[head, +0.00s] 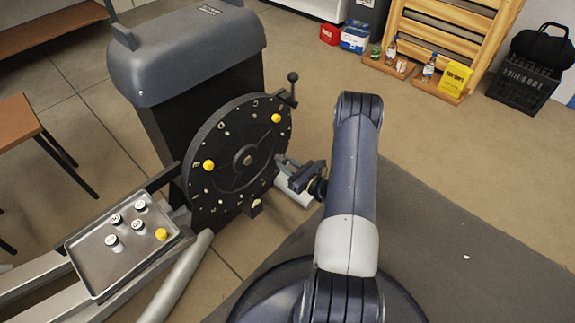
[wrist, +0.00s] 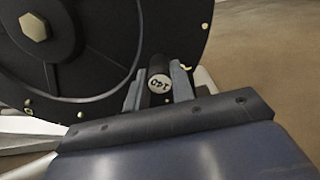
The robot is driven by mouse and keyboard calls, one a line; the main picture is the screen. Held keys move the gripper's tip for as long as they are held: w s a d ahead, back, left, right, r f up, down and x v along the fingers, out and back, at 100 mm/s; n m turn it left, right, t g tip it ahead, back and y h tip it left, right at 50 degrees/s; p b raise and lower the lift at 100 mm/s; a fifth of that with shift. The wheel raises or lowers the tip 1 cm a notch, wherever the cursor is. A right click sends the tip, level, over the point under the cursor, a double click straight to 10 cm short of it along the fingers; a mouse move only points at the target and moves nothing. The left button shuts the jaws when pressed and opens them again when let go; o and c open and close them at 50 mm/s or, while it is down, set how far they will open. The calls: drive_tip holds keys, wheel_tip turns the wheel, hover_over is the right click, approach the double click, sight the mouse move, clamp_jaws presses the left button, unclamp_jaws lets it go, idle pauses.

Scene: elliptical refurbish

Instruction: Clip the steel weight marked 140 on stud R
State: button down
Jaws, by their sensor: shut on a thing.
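My gripper (wrist: 160,90) is shut on the steel weight marked 140 (wrist: 160,84), whose round pale face shows its digits upside down between the fingers in the wrist view. The weight is at the face of the black flywheel (wrist: 75,75), near its rim; I cannot tell if it touches a stud. In the head view my gripper (head: 285,166) is at the right edge of the flywheel (head: 232,150), and the weight cannot be made out there. Yellow pieces sit on the flywheel at left (head: 208,165) and upper right (head: 277,118). Stud R's letter cannot be read.
A metal tray (head: 92,276) at lower left holds several white-topped weights (head: 138,227) and a yellow piece (head: 161,235). A crank knob (head: 293,77) stands out at the flywheel's upper right. The grey housing (head: 190,50) is behind it.

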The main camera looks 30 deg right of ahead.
drive_tip(key=c, duration=1.1)
unclamp_jaws()
drive_tip(key=p+v, duration=0.2)
drive_tip(key=v, duration=0.8)
drive_tip(key=shift+s+d+r+p, duration=0.1)
drive_tip(key=shift+s+d+p, duration=0.05)
drive_tip(key=shift+s+p, duration=0.2)
drive_tip(key=b+x, duration=0.2)
drive_tip(key=x, duration=0.9)
drive_tip(key=shift+b, duration=0.4)
drive_tip(key=shift+s, duration=0.2)
drive_tip(key=shift+d, duration=0.1)
